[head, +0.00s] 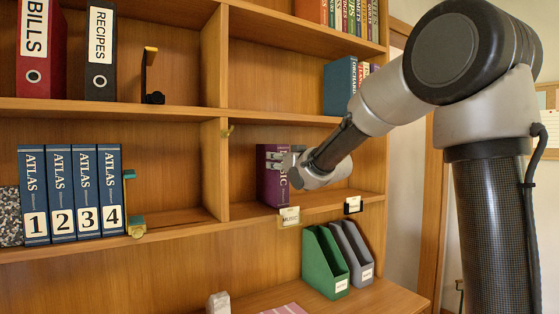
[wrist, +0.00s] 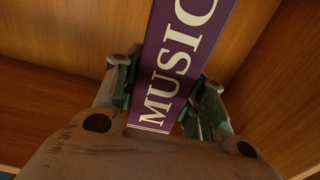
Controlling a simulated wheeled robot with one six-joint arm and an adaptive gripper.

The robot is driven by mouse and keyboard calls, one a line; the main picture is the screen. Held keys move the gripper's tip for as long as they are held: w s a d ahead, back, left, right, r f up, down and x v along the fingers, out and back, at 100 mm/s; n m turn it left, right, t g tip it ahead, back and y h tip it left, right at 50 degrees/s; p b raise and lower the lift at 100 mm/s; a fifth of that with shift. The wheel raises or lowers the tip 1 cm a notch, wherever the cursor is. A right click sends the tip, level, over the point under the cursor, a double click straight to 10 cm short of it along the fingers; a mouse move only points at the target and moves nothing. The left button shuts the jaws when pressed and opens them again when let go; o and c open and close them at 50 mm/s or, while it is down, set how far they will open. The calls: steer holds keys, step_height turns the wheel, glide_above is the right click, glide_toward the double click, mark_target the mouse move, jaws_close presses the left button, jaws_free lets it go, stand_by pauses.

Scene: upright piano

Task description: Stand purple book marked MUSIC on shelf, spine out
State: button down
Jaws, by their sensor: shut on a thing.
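The purple book marked MUSIC (head: 270,187) stands upright in the right middle compartment of the shelf (head: 243,212), near that compartment's left part. My gripper (head: 287,168) reaches in from the right and is shut on the book. In the wrist view the purple spine with white MUSIC lettering (wrist: 174,58) faces my gripper, and the green-padded fingers (wrist: 160,101) sit on either side of it. The book's lower edge is at the shelf board; I cannot tell whether it touches. A small label reading MUSIC (head: 289,218) is on the board's front edge just below.
A divider (head: 214,170) stands left of the book, with free room between. Blue ATLAS volumes (head: 72,192) and a brass-coloured bookend (head: 134,222) are in the left compartment. Green (head: 325,262) and grey (head: 352,250) file holders stand below. A second small label (head: 353,205) is further right.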

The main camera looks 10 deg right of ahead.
steer(key=shift+f, duration=0.25)
steer(key=c, duration=0.8)
jaws_free()
steer(key=shift+o, duration=0.2)
steer(key=shift+f, duration=0.15)
steer(key=shift+s, duration=0.1)
